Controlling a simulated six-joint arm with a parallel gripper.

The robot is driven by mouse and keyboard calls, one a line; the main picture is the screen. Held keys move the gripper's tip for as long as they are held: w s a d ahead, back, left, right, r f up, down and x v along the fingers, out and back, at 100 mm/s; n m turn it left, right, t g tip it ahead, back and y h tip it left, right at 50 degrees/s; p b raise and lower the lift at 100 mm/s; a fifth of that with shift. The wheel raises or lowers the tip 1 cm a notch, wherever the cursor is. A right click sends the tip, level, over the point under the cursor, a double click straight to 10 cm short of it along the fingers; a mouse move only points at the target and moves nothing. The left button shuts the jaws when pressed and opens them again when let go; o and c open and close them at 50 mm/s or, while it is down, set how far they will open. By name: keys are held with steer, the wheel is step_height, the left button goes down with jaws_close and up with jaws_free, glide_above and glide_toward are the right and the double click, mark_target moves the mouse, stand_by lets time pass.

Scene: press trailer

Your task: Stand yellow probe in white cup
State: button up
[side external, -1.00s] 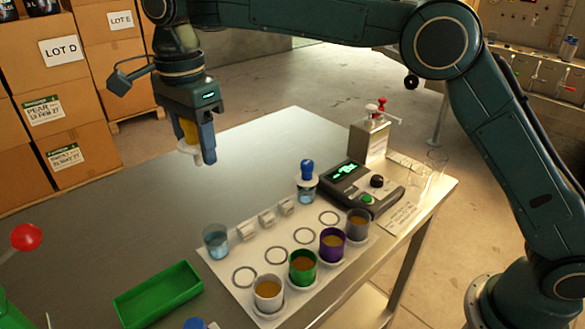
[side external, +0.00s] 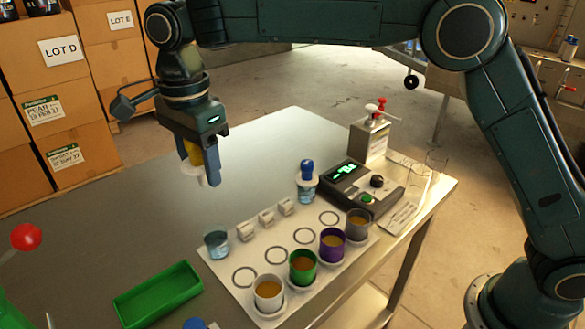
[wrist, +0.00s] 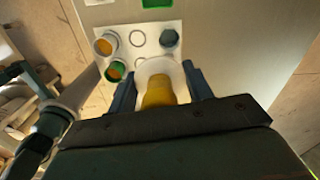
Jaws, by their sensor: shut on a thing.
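The yellow probe (side external: 194,152) is held between the fingers of my gripper (side external: 203,178), in the air above the table. Its lower end carries a white part, which also shows around the probe (wrist: 158,92) in the wrist view. My gripper (wrist: 158,88) is shut on it; the fingers hide some of it. The white cup (side external: 268,296) stands on the white mat at its front corner and holds amber liquid. The cup also shows at the upper left of the wrist view (wrist: 98,50). The probe is up and left of the cup in the side view, well apart from it.
A green cup (side external: 302,273), a purple cup (side external: 331,250) and a grey cup (side external: 357,229) stand in the cup's row. Behind are a clear beaker (side external: 217,246), small white holders (side external: 267,217) and a blue-topped probe (side external: 307,168). A meter (side external: 347,172) and green tray (side external: 157,294) flank the mat.

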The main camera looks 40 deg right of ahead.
glide_toward(268, 283)
steer(key=a, duration=0.2)
steer(key=shift+s+d, duration=0.45)
steer(key=shift+s, duration=0.4)
steer(key=shift+f, duration=0.15)
steer(key=shift+f, duration=2.75)
steer(key=shift+f, duration=0.6)
steer(key=o, duration=0.7)
steer(key=shift+o, duration=0.2)
steer(key=shift+r, duration=0.1)
step_height(268, 283, up, 11)
stand_by(0.5)
